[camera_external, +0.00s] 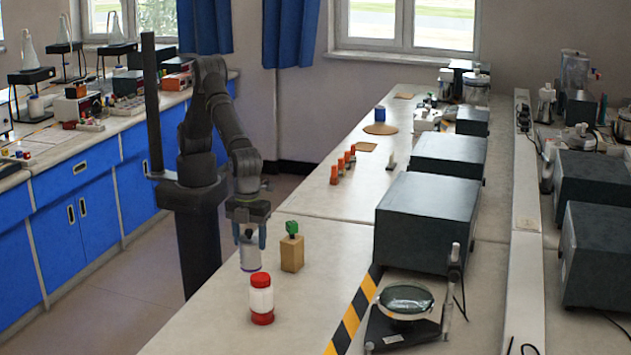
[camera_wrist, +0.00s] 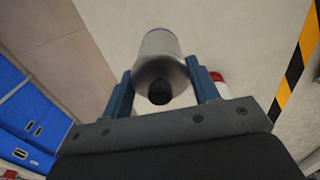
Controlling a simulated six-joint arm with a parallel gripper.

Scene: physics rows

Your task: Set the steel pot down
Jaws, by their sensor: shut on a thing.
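The steel pot (camera_external: 250,258) is a small grey cylinder, held upright near the left edge of the bench (camera_external: 330,250). My gripper (camera_external: 249,238) is shut on it from above, one blue finger on each side. In the wrist view the pot (camera_wrist: 160,55) sits between the two fingers of my gripper (camera_wrist: 162,85), with a dark knob facing the camera. I cannot tell whether the pot's base touches the bench top.
A red-and-white jar (camera_external: 261,300) stands just in front of the pot. A wooden block (camera_external: 292,254) with a green piece (camera_external: 292,228) on it is close on the right. Yellow-black tape (camera_external: 354,315) and a dark box (camera_external: 427,222) lie further right. Bare bench lies between.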

